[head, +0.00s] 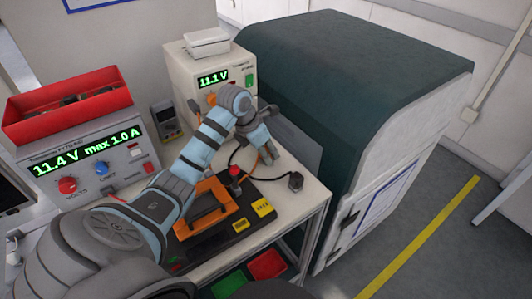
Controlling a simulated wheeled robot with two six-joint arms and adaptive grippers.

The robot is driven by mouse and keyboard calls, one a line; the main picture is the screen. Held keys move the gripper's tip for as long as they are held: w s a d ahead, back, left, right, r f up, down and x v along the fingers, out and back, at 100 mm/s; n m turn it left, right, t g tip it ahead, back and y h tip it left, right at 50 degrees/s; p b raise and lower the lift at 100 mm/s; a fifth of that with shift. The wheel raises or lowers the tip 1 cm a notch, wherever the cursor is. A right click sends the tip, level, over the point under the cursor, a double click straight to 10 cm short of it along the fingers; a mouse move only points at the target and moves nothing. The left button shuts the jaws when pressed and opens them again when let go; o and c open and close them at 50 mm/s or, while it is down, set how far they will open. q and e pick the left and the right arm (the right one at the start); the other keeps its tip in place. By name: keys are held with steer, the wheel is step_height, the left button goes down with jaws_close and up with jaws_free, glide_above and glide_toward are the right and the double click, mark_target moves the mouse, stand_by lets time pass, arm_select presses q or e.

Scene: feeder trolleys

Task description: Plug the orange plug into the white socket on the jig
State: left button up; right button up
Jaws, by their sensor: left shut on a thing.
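My left arm comes in from the lower left and bends down over the table. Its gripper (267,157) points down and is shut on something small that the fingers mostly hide. An orange bit shows beside the fingers and may be the orange plug or its cable. The jig (262,191) is a dark base with an orange frame, a red knob and yellow labels. It lies on the table in front of the gripper, partly behind my arm. My right gripper is not in view.
A black plug (295,181) on a dark cable lies near the table's right edge. A power supply (85,165) with a red bin (68,112) on top stands left. A beige instrument (184,70) stands behind. A large dark green cabinet (345,80) stands close on the right.

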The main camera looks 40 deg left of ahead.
arm_select(q)
step_height(320, 180, up, 11)
steer(key=shift+f+p, duration=0.15)
steer(key=shift+p, duration=0.45)
step_height(320, 180, up, 9)
steer(key=p, duration=0.8)
glide_above(266, 149)
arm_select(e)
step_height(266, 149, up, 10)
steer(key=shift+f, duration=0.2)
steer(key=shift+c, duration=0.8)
